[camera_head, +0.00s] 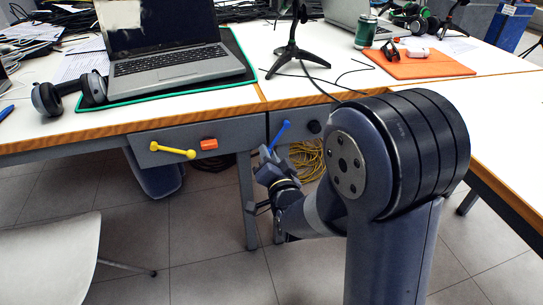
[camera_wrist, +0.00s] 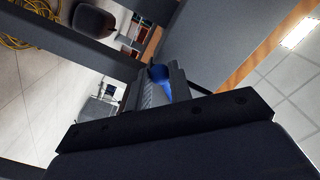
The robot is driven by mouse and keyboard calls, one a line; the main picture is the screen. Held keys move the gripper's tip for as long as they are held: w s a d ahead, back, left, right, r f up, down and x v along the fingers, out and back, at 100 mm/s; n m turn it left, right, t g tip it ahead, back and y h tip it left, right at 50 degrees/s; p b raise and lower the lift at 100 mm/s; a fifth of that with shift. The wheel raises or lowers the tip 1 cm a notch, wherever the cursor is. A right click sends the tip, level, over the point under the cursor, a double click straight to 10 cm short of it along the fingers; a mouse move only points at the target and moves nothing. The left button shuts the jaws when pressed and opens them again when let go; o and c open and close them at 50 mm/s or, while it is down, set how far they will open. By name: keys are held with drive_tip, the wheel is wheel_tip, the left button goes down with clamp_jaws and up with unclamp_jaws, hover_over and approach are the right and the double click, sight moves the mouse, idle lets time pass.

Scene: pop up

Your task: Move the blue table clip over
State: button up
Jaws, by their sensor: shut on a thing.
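The blue table clip (camera_head: 280,135) is a short blue rod standing tilted on the grey front panel under the desk's edge, to the right of the yellow clip. My gripper (camera_head: 272,166) is at its lower end. In the wrist view the clip's round blue end (camera_wrist: 159,73) and part of its rod show between the fingers of my gripper (camera_wrist: 160,88), which is shut on it. The rest of the clip is hidden by the fingers and the gripper body. I cannot tell whether it touches the panel.
A yellow clip (camera_head: 172,149) and an orange block (camera_head: 209,144) are on the panel to the left. A black knob (camera_head: 314,127) is just right of the blue clip. Yellow cable (camera_head: 307,160) hangs behind. A white chair (camera_head: 50,262) stands at lower left.

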drive_tip(key=shift+s+a+r, duration=0.2)
drive_tip(key=shift+a+r, duration=0.45)
drive_tip(key=shift+r, duration=0.05)
drive_tip(key=shift+r+p, duration=0.1)
drive_tip(key=shift+p, duration=0.2)
drive_tip(key=shift+s+a+r+p, duration=0.1)
drive_tip(key=shift+a+r+p, duration=0.2)
drive_tip(key=shift+r, duration=0.2)
drive_tip(key=shift+s+a+r+p, duration=0.1)
drive_tip(key=shift+a+r+p, duration=0.15)
drive_tip(key=shift+r, duration=0.25)
